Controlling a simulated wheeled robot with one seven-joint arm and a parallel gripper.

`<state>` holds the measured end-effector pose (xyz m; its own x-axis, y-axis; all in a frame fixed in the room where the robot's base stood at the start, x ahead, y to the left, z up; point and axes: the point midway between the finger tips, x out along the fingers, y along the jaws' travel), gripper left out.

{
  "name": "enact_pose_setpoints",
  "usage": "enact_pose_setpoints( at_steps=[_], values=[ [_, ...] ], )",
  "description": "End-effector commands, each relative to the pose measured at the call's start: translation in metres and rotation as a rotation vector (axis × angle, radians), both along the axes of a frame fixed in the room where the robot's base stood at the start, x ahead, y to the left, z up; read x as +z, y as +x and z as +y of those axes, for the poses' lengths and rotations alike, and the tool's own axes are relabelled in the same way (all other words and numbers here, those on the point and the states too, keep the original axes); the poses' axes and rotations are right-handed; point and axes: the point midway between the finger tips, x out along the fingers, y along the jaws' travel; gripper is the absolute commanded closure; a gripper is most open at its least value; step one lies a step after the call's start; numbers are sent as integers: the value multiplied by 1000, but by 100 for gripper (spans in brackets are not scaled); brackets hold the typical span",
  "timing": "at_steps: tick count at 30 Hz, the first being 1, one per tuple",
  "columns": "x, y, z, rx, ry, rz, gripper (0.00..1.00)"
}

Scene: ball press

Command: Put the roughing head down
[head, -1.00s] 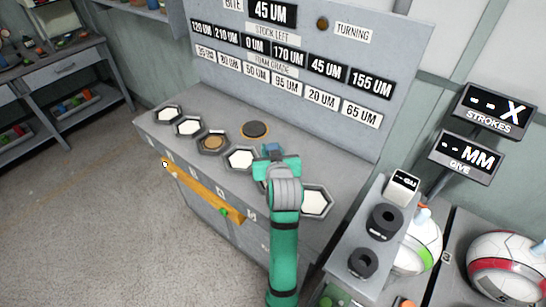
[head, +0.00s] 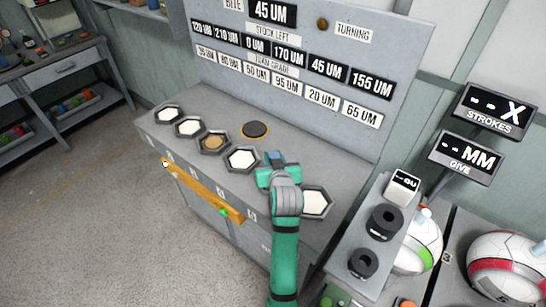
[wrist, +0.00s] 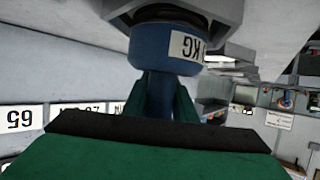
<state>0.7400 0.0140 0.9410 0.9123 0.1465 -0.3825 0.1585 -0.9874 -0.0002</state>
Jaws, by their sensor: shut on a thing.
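The roughing head, as far as I can tell, is the blue cylinder (wrist: 160,58) with a white label ending in "KG" in the wrist view. A dark round part joins its end at the top of that view. My green gripper (wrist: 165,88) is shut on its narrower blue part. In the head view my gripper (head: 277,170) is over the right part of the grey bench, between two white hexagonal pads. A bit of the blue head (head: 275,157) shows just beyond it. Whether the head touches the bench is hidden.
The grey bench (head: 190,103) carries a row of hexagonal seats, mostly white (head: 242,159), one brown (head: 213,142), and a dark disc (head: 255,129) behind. A sign board (head: 300,75) rises at the back. A stand with black rings (head: 386,222) is at right.

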Motion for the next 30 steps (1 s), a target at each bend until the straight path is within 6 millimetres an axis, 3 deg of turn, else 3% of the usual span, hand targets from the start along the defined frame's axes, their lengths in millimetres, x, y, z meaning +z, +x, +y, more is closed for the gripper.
enact_pose_setpoints(
  at_steps=[2,3,6,18,23,30],
  values=[
    [0,0,0,0,1,-4,100],
    [-3,0,0,0,0,1,73],
    [-2,0,0,0,0,0,51],
    [4,-1,0,0,0,0,51],
    [12,-23,-3,0,0,-1,51],
    [31,-68,-11,-1,0,-1,51]
  ],
)
